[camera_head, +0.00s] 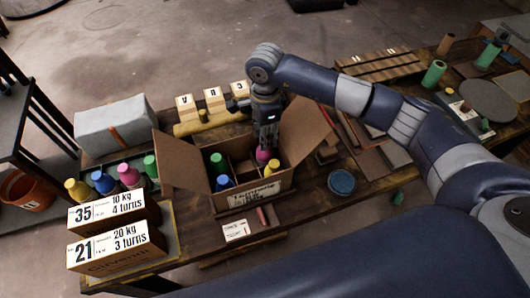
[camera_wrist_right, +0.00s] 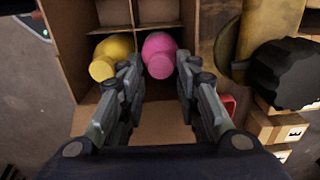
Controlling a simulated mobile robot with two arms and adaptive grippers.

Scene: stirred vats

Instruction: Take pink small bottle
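A small pink bottle (camera_head: 263,155) stands in a compartment of the open cardboard box (camera_head: 257,193) on the table. In the right wrist view, the pink bottle (camera_wrist_right: 160,54) is beside a yellow bottle (camera_wrist_right: 110,56). My right gripper (camera_head: 268,143) points down into the box over the pink bottle and partly hides it. In the wrist view the right gripper (camera_wrist_right: 158,70) is open, its fingertips on either side of the pink bottle's near end, with apparent gaps. Another pink bottle (camera_head: 129,175) stands in the row at the left. My left gripper is not in view.
The box also holds green (camera_head: 217,161), blue (camera_head: 223,182) and yellow (camera_head: 247,170) bottles. Its raised flaps flank the gripper. Lettered blocks (camera_head: 213,99) stand behind it. Two labelled boxes (camera_head: 115,245) are front left. A blue round dish (camera_head: 342,182) is right of the box.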

